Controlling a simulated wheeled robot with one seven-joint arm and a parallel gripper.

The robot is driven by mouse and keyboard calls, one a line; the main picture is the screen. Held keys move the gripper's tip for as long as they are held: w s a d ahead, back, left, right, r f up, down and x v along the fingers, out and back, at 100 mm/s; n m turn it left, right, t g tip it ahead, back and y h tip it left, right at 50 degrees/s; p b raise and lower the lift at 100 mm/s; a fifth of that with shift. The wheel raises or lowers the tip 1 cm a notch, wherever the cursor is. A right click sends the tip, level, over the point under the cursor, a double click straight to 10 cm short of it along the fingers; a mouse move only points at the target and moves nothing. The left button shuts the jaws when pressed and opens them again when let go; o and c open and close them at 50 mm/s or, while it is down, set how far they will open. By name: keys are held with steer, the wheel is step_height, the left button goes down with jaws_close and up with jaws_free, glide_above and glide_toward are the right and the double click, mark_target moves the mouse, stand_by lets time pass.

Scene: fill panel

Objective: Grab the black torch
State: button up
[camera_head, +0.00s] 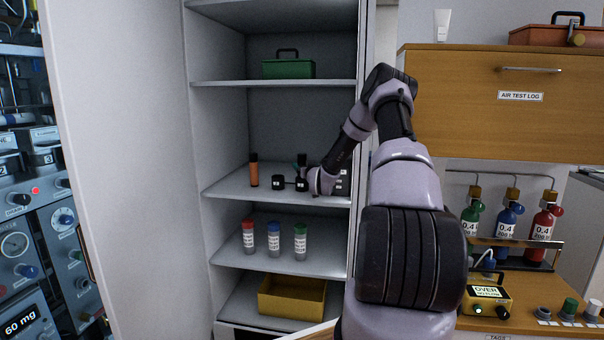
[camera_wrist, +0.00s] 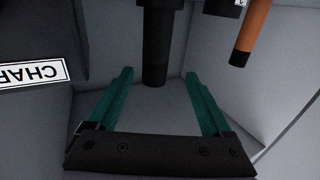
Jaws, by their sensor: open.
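The black torch (camera_wrist: 157,45) shows in the wrist view as a dark stepped cylinder, its narrower end reaching toward the space between the fingertips. My gripper (camera_wrist: 160,75) has its two teal fingers apart, one on each side of that narrower end, with nothing held between them. In the head view my gripper (camera_head: 298,174) is at the middle shelf of the cabinet, and the dark upright torch (camera_head: 302,159) there is partly hidden by it. I cannot tell whether a finger touches the torch.
An orange and black cylinder (camera_head: 253,170) stands to the left on the same shelf, with a short black container (camera_head: 278,182) between. Several capped tubes (camera_head: 274,240) stand below. The cabinet side wall (camera_head: 356,120) is close on the right.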

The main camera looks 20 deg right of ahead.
mark_target(303, 161)
steer(key=shift+w+d+r, duration=0.1)
steer(key=shift+w+d, duration=0.2)
steer(key=shift+w, duration=0.7)
steer(key=shift+w+d+f, duration=0.1)
steer(key=shift+w+d, duration=0.15)
steer(key=shift+w, duration=0.8)
steer(key=shift+w+d+r, duration=0.1)
steer(key=shift+w+d, duration=0.2)
steer(key=shift+w, duration=0.7)
steer(key=shift+r, duration=0.1)
jaws_close()
